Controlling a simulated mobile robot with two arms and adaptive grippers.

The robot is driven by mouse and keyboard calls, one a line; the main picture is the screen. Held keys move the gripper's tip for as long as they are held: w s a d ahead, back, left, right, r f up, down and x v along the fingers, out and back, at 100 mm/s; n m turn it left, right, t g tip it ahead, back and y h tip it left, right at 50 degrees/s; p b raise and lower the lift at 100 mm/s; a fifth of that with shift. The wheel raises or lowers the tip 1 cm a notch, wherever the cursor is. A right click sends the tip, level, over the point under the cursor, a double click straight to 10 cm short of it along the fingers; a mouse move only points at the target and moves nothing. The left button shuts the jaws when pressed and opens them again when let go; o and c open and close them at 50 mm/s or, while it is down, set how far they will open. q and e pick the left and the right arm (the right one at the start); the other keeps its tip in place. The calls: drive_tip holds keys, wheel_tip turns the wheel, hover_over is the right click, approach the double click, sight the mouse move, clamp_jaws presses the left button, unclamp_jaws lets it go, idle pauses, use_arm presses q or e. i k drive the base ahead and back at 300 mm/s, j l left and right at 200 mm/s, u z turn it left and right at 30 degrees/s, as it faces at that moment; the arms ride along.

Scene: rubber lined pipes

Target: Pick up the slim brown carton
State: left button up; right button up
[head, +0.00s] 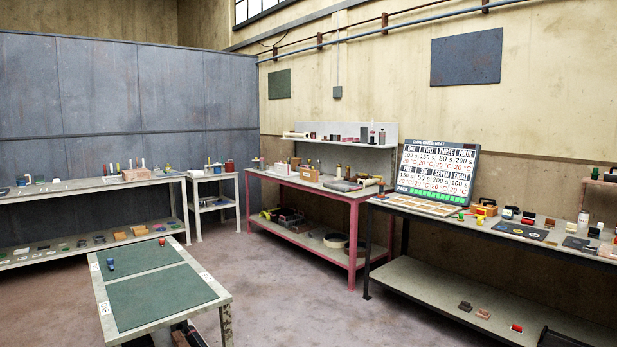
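I cannot clearly pick out a slim brown carton at this distance. Small brown box-like things show in several places: a brown block (135,174) on the left bench, a small brown box (139,230) on that bench's lower shelf, and a brown box (308,174) on the red-framed bench. A brown box (486,208) also stands on the black-framed bench at right. Neither of my grippers is in view.
A low table with green mats (160,295) stands near at left. The left bench (80,187), red-framed bench (335,193) and black-framed bench (455,222) line the walls. A sign board (437,172) stands at right. The middle floor (290,300) is clear.

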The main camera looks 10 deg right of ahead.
sight(307, 175)
drive_tip(key=i+l+z, duration=0.3)
drive_tip(key=i, duration=0.3)
drive_tip(key=i+z, duration=0.3)
drive_tip(key=i, duration=3.85)
drive_tip(key=i+l+u, duration=0.1)
drive_tip(key=i, duration=0.35)
drive_tip(key=i+l+u, duration=0.1)
drive_tip(key=i, duration=0.4)
drive_tip(key=i+l, duration=0.15)
drive_tip(key=i, duration=0.3)
drive_tip(key=i+l+u, duration=0.15)
drive_tip(key=i, duration=0.3)
drive_tip(key=i+l+u, duration=0.1)
drive_tip(key=i+l, duration=0.15)
drive_tip(key=i, duration=0.25)
drive_tip(key=i+j+z, duration=0.1)
drive_tip(key=z, duration=0.3)
drive_tip(key=j+z, duration=0.1)
drive_tip(key=z, duration=0.25)
drive_tip(key=i+j+z, duration=0.15)
drive_tip(key=z, duration=0.25)
drive_tip(key=i+j+z, duration=0.15)
drive_tip(key=j+z, duration=0.25)
drive_tip(key=j, duration=0.6)
drive_tip(key=j+z, duration=0.4)
drive_tip(key=j, duration=1.65)
drive_tip(key=k+j, duration=0.1)
drive_tip(key=j, duration=0.95)
